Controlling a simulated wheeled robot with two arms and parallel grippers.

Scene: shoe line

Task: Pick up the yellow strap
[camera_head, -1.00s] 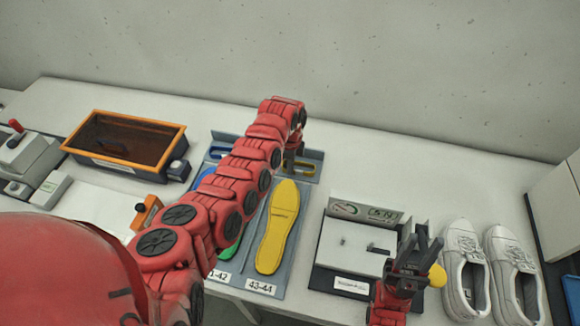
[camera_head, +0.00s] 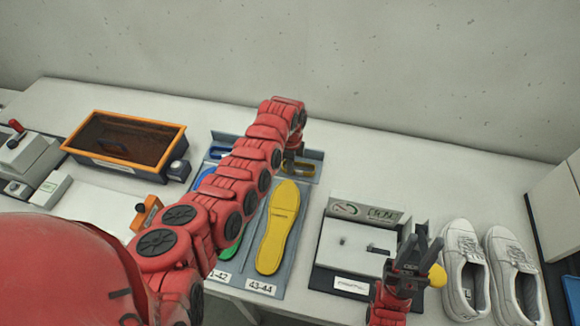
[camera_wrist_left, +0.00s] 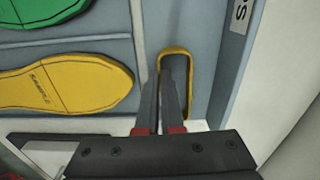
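The yellow strap (camera_wrist_left: 190,85) is a narrow upright loop in the left wrist view. In the head view its yellow edge (camera_head: 306,168) shows at the back of the insole rack, partly behind my left arm. My left gripper (camera_wrist_left: 161,95) is at the strap. One dark finger reaches inside the loop and the other is outside its left side, with a narrow gap between them. Whether they press on the strap cannot be told. My right gripper (camera_head: 418,250) is open and empty in front of the device with a display.
A yellow insole (camera_head: 276,232) lies on the grey rack, with a green insole (camera_wrist_left: 40,10) beside it. An orange-rimmed tray (camera_head: 128,145) stands at left. White shoes (camera_head: 466,275) are at right. The device (camera_head: 345,245) stands between the rack and shoes.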

